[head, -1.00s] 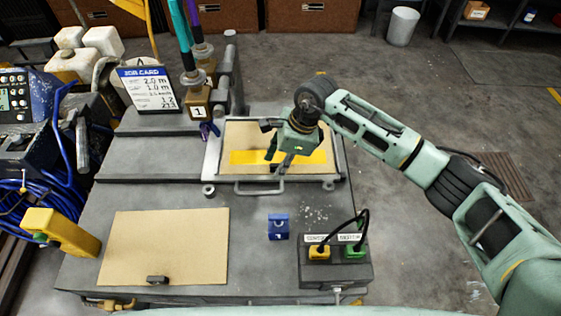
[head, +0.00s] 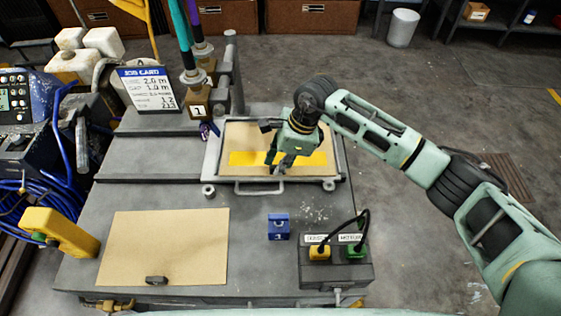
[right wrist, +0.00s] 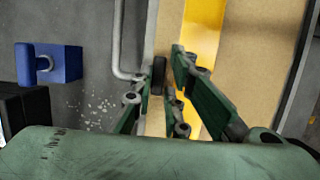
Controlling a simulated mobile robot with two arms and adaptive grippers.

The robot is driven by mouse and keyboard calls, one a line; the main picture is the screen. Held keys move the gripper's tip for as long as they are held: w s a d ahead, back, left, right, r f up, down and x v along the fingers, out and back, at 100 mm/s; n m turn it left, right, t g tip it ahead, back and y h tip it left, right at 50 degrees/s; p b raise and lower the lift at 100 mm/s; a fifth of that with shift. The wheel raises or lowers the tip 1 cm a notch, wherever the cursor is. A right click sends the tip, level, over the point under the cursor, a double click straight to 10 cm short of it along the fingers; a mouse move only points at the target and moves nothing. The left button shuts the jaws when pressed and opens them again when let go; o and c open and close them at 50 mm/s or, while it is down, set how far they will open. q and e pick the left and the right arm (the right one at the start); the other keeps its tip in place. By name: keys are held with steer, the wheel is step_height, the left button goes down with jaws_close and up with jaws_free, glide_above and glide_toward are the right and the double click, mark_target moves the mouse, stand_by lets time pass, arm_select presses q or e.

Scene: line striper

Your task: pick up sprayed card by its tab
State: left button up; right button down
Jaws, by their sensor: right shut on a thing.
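The sprayed card (head: 240,134) is tan with a yellow stripe (head: 245,158) across it. It lies in the grey framed tray (head: 211,150) on the bench, and it also shows in the right wrist view (right wrist: 245,70). My right gripper (head: 278,171) points down at the card's near edge. In the right wrist view its fingers are shut on the card's small dark tab (right wrist: 158,76); they partly hide it. The card appears flat in the tray. My left gripper is not in view.
A plain tan card (head: 165,240) with a dark tab lies front left on the bench. A blue block (head: 278,228) and a grey switch box (head: 335,272) with yellow and green plugs stand near the tray. A job card (head: 147,90) and numbered spray posts (head: 197,105) stand behind left.

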steer(key=shift+s+d+f, duration=0.1)
steer(key=shift+d+f, duration=0.05)
steer(key=shift+f, duration=0.15)
steer(key=shift+w+r+p, duration=0.25)
steer(key=shift+r+p, duration=0.05)
steer(key=shift+r, duration=0.35)
steer(key=shift+r+p, duration=0.35)
steer(key=shift+r, duration=0.9)
